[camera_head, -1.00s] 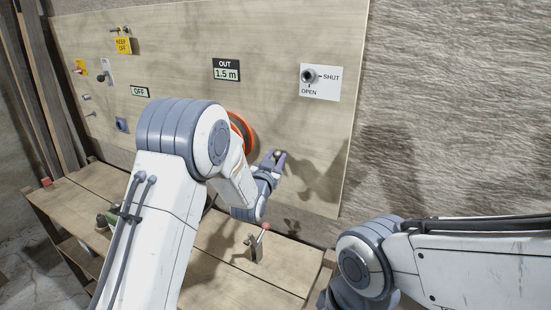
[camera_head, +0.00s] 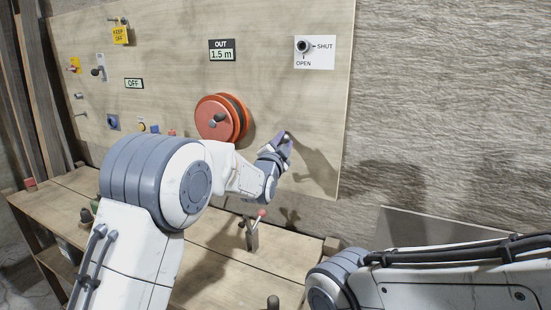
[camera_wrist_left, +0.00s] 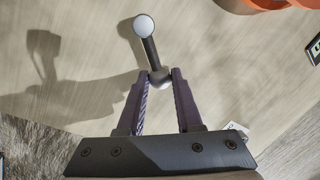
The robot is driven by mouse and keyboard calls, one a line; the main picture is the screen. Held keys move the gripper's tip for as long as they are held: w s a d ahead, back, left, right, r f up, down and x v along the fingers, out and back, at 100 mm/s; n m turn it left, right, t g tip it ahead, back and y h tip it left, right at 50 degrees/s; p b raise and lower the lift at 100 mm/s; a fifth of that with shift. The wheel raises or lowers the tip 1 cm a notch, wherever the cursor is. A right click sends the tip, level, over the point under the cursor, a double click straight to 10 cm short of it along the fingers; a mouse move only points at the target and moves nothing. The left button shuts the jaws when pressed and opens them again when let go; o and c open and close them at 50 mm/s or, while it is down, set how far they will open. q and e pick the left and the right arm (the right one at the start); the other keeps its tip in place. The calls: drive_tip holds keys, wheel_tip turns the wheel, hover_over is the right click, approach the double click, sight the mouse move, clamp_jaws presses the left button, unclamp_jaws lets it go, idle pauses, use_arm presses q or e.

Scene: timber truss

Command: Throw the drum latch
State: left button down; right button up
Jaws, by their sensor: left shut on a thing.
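The drum latch, a short dark lever with a white ball end (camera_wrist_left: 148,45), stands out from the timber panel in the left wrist view. Its round grey foot is between the fingertips of my left gripper (camera_wrist_left: 160,80), which is shut on the latch near that foot. The ball end points away from the gripper, up in that view. In the head view my left gripper (camera_head: 287,142) is at the panel, right of the orange drum (camera_head: 217,118), and mostly hides the latch. My right gripper is out of view.
The drum has a dark crank knob. An OUT 1.5 m display (camera_head: 221,50) is above it, and a SHUT/OPEN knob plate (camera_head: 315,52) is at upper right. A red-tipped lever (camera_head: 253,232) stands on the bench below. The panel right of my left gripper is clear.

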use_arm(q)
drive_tip(key=f+m+b, duration=0.1)
drive_tip(key=m+b, duration=0.1)
drive_tip(key=b, duration=0.1)
drive_tip(key=d+f+m+h+b, duration=0.1)
drive_tip(key=m+b, duration=0.2)
drive_tip(key=b, duration=0.1)
drive_tip(key=f+m+b, duration=0.1)
drive_tip(key=m+b, duration=0.1)
drive_tip(key=b, duration=0.1)
drive_tip(key=shift+s+d+f+m+h, duration=0.25)
drive_tip(key=shift+s+d+m+h, duration=0.05)
drive_tip(key=shift+s+m+h, duration=0.1)
drive_tip(key=shift+d+f+m+h+b, duration=0.1)
drive_tip(key=shift+f+m+h+b, duration=0.15)
drive_tip(key=shift+m+b, duration=0.85)
drive_tip(key=c, duration=0.6)
unclamp_jaws()
drive_tip(key=shift+r, duration=0.1)
drive_tip(key=b+v, duration=0.3)
drive_tip(key=v, duration=0.7)
drive_tip(key=shift+s, duration=0.2)
